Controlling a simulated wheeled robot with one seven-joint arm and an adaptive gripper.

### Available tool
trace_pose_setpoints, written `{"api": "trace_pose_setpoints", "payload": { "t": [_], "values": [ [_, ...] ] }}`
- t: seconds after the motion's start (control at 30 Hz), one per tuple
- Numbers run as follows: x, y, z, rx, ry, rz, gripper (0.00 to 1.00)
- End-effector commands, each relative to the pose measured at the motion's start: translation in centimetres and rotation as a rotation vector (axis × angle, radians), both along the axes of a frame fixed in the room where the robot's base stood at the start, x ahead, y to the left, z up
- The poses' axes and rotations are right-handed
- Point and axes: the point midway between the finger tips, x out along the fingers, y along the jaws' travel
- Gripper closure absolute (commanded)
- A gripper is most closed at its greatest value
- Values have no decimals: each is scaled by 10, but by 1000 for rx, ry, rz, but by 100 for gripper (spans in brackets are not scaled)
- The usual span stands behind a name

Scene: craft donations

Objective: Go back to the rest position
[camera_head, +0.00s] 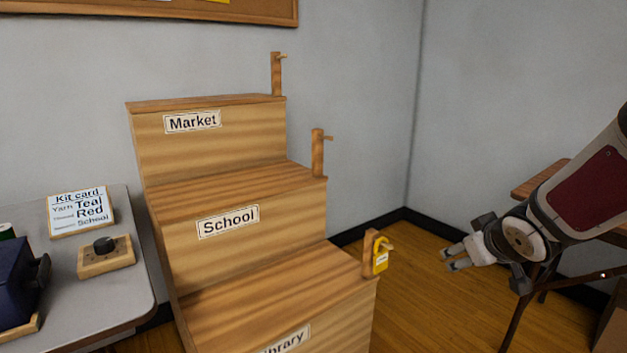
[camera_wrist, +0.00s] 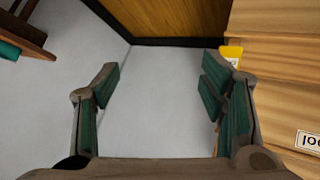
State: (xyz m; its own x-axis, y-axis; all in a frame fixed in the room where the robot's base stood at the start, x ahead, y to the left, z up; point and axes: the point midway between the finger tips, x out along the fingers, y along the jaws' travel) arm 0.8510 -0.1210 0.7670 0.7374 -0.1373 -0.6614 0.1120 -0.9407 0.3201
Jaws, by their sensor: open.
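My gripper (camera_head: 456,258) is at the right of the head view, at the end of my arm. It is open and empty, right of the lowest step and apart from it. In the wrist view, its two green-padded fingers (camera_wrist: 160,100) stand wide apart with nothing between them. A yellow tag (camera_head: 380,255) hangs on the peg of the lowest step, left of my gripper. The tag also shows in the wrist view (camera_wrist: 232,54), just past the right finger and not between the fingers.
Wooden steps (camera_head: 235,185) labelled Market, School and Library fill the middle. The upper two pegs (camera_head: 318,155) are bare. A grey table (camera_head: 125,290) at left holds a kit card (camera_head: 80,211), a knob block (camera_head: 106,257) and a dark blue object (camera_head: 18,285). A wooden table (camera_head: 540,178) stands behind my arm.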

Motion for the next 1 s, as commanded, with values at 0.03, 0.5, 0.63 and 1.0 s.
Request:
{"api": "trace_pose_setpoints", "payload": {
  "t": [0.03, 0.5, 0.63, 1.0],
  "values": [
    [-19, 2, 12, -9, 29, -44, 35],
    [-251, 65, 31, 146, 497, -324, 35],
    [-301, 87, 30, 200, 608, -323, 35],
    [-378, 122, 48, 283, 783, -278, 35]
  ]
}}
